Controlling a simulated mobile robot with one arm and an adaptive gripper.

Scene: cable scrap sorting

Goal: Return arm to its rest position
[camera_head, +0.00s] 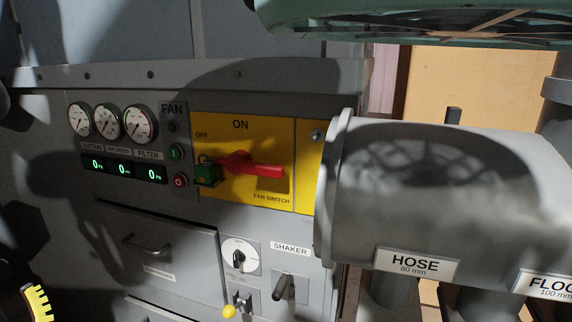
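My gripper is not in view, and no part of my arm can be made out for certain. A grey cabinet (60,180) fills the left and middle of the head view. On its yellow plate (240,135) is a red fan switch handle (262,170), lying nearly level with its end to the right. The plate reads ON at the top and OFF at the upper left. A small green block (207,174) sits at the handle's left end. Dark shadows fall across the cabinet front.
A large grey pipe labelled HOSE (430,215) juts out at the right. A green-rimmed object (400,20) hangs across the top right. Left of the plate are round gauges (108,122) and green zero readouts (122,170). A drawer (160,250) and shaker controls (240,257) are below.

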